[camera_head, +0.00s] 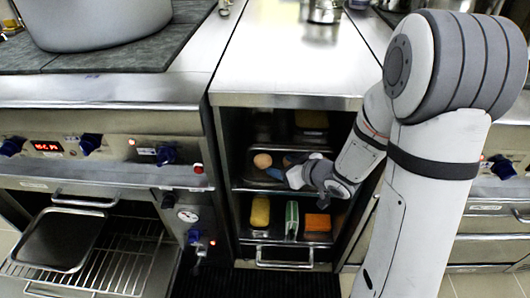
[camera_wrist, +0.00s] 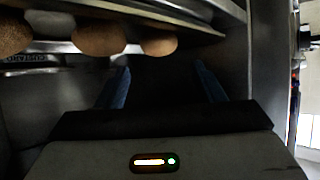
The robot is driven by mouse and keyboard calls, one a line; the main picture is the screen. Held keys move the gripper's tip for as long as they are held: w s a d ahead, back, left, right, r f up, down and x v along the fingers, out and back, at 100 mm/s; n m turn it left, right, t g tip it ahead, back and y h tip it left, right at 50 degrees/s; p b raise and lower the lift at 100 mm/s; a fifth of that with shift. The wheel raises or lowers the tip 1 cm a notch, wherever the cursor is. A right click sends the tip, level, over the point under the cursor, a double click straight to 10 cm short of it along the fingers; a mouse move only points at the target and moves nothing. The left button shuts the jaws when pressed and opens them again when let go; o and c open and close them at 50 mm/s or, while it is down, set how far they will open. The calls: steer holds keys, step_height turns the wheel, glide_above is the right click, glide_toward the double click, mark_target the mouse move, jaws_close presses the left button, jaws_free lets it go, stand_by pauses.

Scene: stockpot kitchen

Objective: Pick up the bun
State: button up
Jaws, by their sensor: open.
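A round tan bun (camera_head: 262,160) sits on a dark tray (camera_head: 254,178) on the upper shelf of the open cabinet. Another brown round shape lies just right of it, partly hidden by my gripper. In the wrist view three brown rounded buns line the top left, the nearest one (camera_wrist: 160,42) close to my fingers. My gripper (camera_head: 284,175) reaches into the cabinet from the right, at the tray's right side. Its two blue-edged fingers are apart with nothing between them in the wrist view (camera_wrist: 165,85). They appear beside the buns, apart from them.
The lower shelf holds a yellow item (camera_head: 260,211), a green-and-white item (camera_head: 291,220) and an orange block (camera_head: 317,222). The cabinet walls and worktop (camera_head: 300,60) closely bound the opening. A large pot (camera_head: 95,25) stands on the stove at left.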

mark_target(268, 163)
steer(key=b+x, duration=0.1)
steer(key=x, duration=0.2)
steer(key=shift+w+f, duration=0.15)
steer(key=shift+w, duration=0.05)
steer(key=b+x, duration=0.1)
steer(key=x, duration=0.1)
steer(key=b+x, duration=0.2)
steer(key=shift+a+f, duration=0.1)
steer(key=shift+f, duration=0.25)
steer(key=shift+w+a, duration=0.15)
steer(key=c, duration=0.7)
